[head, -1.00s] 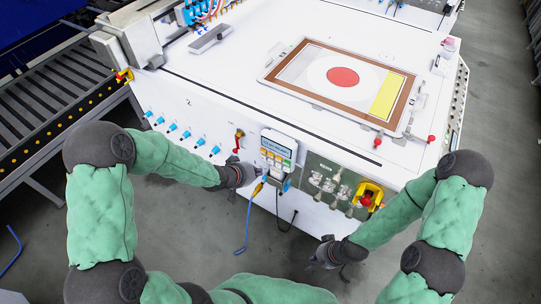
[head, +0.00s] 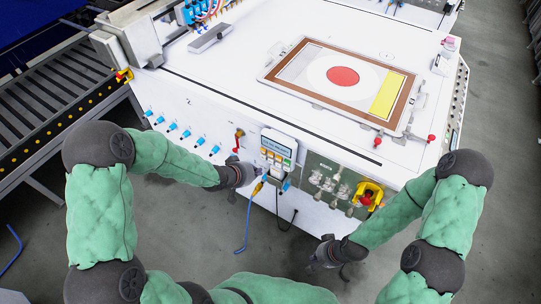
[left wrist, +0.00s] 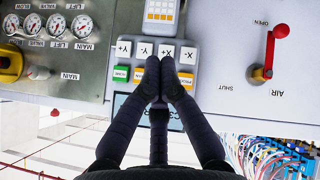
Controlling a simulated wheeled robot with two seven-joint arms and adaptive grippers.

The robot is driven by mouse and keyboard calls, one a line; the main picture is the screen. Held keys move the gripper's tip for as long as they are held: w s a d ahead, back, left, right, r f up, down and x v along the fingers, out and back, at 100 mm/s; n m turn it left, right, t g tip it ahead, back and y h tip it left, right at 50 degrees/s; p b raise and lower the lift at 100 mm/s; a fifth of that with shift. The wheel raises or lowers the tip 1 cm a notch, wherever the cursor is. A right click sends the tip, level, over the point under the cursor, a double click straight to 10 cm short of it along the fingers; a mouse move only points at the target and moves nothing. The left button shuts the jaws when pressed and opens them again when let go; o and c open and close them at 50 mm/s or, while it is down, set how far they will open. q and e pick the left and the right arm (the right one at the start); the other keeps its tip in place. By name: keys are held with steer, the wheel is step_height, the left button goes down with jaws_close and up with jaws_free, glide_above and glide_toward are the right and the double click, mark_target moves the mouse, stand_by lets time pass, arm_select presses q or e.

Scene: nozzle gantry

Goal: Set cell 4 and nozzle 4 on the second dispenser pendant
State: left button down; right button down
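A grey-white pendant (head: 278,150) with a screen and rows of white, green, yellow and orange keys hangs on the front face of the white machine. In the left wrist view its keys (left wrist: 188,55) appear inverted, marked with X and Y signs. My left gripper (head: 254,174) is at the pendant's lower left; its fingertips (left wrist: 162,64) are together, empty, over the middle of the key rows. They hide some keys and part of the screen. Another keypad (left wrist: 160,10) with yellow keys is partly cut off at the top edge. My right gripper (head: 328,252) is low in front of the machine, away from the pendant.
A red air lever (left wrist: 268,55) is beside the pendant. A panel of gauges and valves (head: 328,186) with a yellow-and-red switch (head: 368,195) is on the other side. A blue cable (head: 246,220) hangs below. The floor in front is clear.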

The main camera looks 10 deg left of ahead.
mark_target(271, 155)
stand_by(0.8)
arm_select(q)
steer(key=w+d+r+n+t, duration=0.1)
steer(key=w+d+n+t, duration=0.1)
steer(key=d+n, duration=0.25)
steer(key=s+a+f+n+t+y+b, duration=0.1)
steer(key=s+a+n+t+y+b, duration=0.1)
steer(key=s+a+n+y, duration=0.3)
steer(key=shift+s+n+y, duration=0.4)
steer(key=shift+n+y, duration=1.5)
steer(key=shift+n, duration=1.85)
steer(key=w+d+b, duration=0.1)
steer(key=w+d, duration=0.2)
steer(key=w, duration=0.5)
steer(key=shift+w+b, duration=0.15)
steer(key=shift+b, duration=0.25)
steer(key=shift+w+f, duration=0.1)
steer(key=shift+w, duration=0.05)
